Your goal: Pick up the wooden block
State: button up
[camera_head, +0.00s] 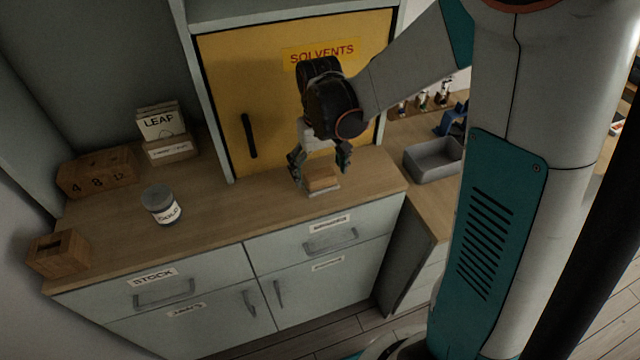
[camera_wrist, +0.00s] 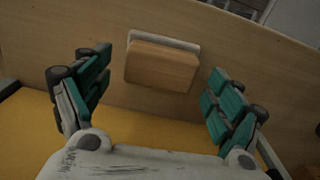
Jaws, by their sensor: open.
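The wooden block (camera_head: 321,179) is a small light-brown piece lying on a thin pale pad (camera_head: 325,191) on the wooden counter, in front of the yellow cabinet. In the wrist view the block (camera_wrist: 161,66) lies ahead of and between the fingers, with the pale pad (camera_wrist: 165,37) showing along its far edge. My gripper (camera_head: 322,172) is open above the block, a finger to each side. In the wrist view my gripper (camera_wrist: 158,102) shows its teal finger pads wide apart and nothing between them touching the block.
The yellow cabinet marked SOLVENTS (camera_head: 290,95) stands right behind my gripper. A labelled jar (camera_head: 161,205), a numbered wooden block holder (camera_head: 98,172) and a wooden box (camera_head: 60,252) stand at left. A grey tray (camera_head: 433,160) is at right. The counter between jar and block is clear.

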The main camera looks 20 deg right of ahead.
aim_at(320, 173)
jog(key=shift+f, duration=0.9)
jog(key=shift+r, duration=0.1)
jog(key=c, duration=1.1)
jog(key=shift+c, duration=0.2)
notch_tip(320, 173, up, 20)
jog(key=p, duration=0.6)
